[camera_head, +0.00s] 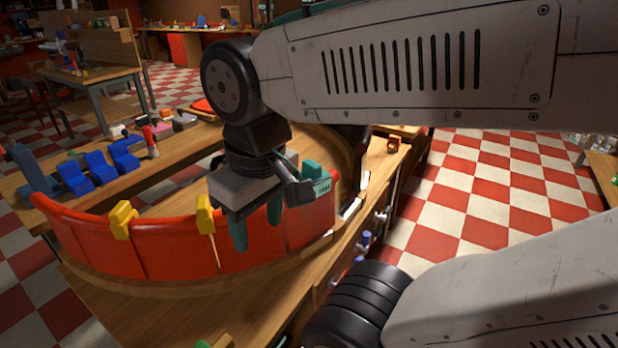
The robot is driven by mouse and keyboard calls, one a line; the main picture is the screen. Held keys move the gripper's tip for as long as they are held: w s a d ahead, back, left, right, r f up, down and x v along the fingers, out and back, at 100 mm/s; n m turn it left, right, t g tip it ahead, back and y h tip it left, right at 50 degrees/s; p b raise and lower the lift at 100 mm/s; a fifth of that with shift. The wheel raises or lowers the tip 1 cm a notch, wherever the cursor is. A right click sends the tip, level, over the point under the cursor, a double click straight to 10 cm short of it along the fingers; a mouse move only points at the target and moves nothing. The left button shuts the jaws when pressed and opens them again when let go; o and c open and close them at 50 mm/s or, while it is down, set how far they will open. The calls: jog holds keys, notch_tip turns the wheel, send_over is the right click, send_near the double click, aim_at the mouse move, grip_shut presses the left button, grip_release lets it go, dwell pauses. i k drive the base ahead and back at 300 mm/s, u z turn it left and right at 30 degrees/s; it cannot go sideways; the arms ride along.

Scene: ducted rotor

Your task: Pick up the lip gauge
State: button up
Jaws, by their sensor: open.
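A small teal block with markings (315,183) shows at the top edge of the red curved wall, just right of my gripper. It may be the lip gauge, but I cannot tell for certain. My gripper (257,225) points down over the red wall, its teal fingers apart. Nothing shows between the fingers. The gripper body and a dark part beside it hide some of the wall's rim and part of the block's surroundings. I cannot tell whether the block touches the gripper.
The red curved wall (85,243) stands on a wooden bench (160,318), with yellow clamps (123,219) over its rim. Blue blocks (104,172) and a red-and-white item (150,142) stand behind at left. Checkered floor (480,195) lies open at right.

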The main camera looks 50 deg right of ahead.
aim_at(322, 180)
jog(key=k, duration=0.5)
jog(key=z, duration=1.05)
jog(key=i, duration=0.4)
jog(key=u, duration=0.2)
